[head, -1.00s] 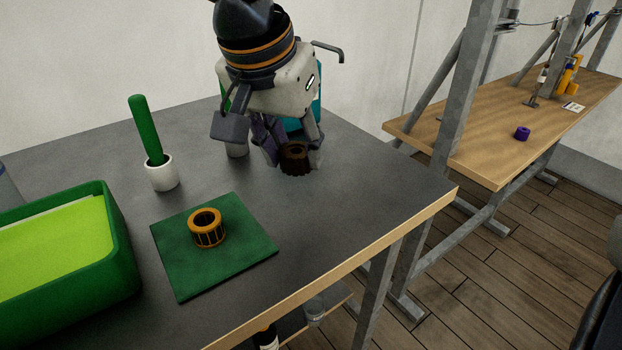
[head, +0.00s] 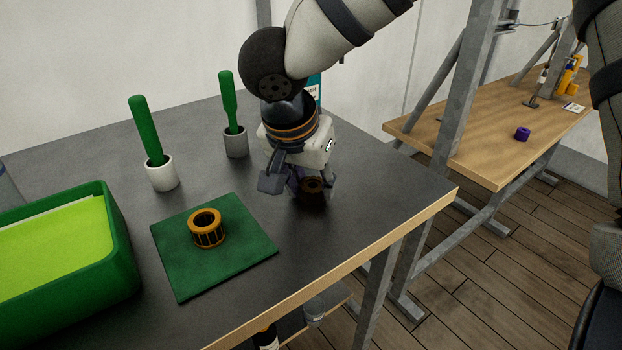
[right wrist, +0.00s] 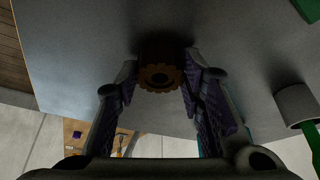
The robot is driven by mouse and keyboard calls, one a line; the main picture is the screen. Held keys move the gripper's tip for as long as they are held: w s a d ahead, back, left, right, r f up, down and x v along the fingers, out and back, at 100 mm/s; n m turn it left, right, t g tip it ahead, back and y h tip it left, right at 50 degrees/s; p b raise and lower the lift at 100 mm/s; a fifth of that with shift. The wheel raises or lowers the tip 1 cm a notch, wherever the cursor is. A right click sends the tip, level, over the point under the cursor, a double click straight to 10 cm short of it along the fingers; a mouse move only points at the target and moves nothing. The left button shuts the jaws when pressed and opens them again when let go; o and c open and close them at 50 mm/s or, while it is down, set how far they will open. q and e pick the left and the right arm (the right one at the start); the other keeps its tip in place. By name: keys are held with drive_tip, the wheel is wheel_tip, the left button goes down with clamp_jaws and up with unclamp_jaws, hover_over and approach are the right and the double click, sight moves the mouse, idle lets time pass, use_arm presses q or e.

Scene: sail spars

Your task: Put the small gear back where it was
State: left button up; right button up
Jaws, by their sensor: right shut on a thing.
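My right gripper (head: 306,184) is shut on a small dark brown gear (head: 313,186). The gear sits between its fingers low over the dark table, right of the green mat. I cannot tell whether the gear touches the table top. In the right wrist view the toothed end and centre hole of the gear (right wrist: 160,76) show between the two fingers. A larger orange ring-shaped gear (head: 206,229) stands on the green mat (head: 240,257). My left gripper is not in view.
A white cup (head: 162,175) and a grey cup (head: 236,145), each with a green-handled tool, stand left of my right gripper. A green bin (head: 118,245) is at the left. The table's wooden edge (head: 400,237) is close on the right. Bare table lies between mat and edge.

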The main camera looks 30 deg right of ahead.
drive_tip(key=o, duration=1.2)
drive_tip(key=v, duration=1.2)
drive_tip(key=shift+r, duration=0.2)
